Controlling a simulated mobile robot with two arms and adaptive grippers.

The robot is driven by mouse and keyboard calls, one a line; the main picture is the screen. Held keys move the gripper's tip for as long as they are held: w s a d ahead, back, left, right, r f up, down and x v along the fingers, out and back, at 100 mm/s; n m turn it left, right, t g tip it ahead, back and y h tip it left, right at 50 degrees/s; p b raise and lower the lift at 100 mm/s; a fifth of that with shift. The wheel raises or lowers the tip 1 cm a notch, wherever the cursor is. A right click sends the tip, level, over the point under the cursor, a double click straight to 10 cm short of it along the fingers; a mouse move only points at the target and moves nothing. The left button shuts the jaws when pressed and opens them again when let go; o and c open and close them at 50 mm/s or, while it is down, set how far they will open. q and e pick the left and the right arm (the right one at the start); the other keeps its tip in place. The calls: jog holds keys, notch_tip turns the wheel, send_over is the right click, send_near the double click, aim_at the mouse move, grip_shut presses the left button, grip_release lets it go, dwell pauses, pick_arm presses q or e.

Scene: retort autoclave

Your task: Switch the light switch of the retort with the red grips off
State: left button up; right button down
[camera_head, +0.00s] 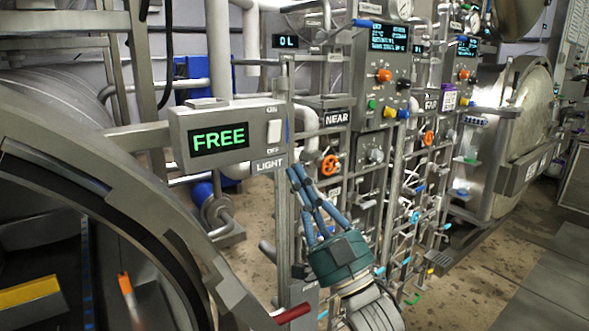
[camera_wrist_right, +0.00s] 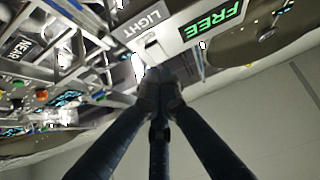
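The light switch (camera_head: 274,131) is a white rocker on a grey box (camera_head: 180,134). ON is printed above it and OFF below it; I cannot tell which side is pressed. A green FREE display (camera_head: 218,139) is left of it. A red grip (camera_head: 293,314) shows low on the near retort (camera_head: 130,188). My right gripper (camera_head: 298,170), teal with blue fingers, is below and right of the switch, pointing up and apart from it. In the right wrist view its fingertips (camera_wrist_right: 160,95) meet, shut with nothing visible between them. The LIGHT label (camera_wrist_right: 141,25) is beyond them. My left gripper is out of view.
A valve and control panel (camera_head: 383,75) marked NEAR stands behind my right gripper, with an orange handwheel (camera_head: 330,165). A vertical post (camera_head: 282,215) runs below the switch box. Another retort (camera_head: 523,120) stands at the right. Open floor (camera_head: 490,270) lies at lower right.

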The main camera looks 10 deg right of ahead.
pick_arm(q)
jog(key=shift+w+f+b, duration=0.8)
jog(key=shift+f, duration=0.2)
pick_arm(e)
jog(key=v, duration=0.5)
jog(key=shift+f, duration=0.5)
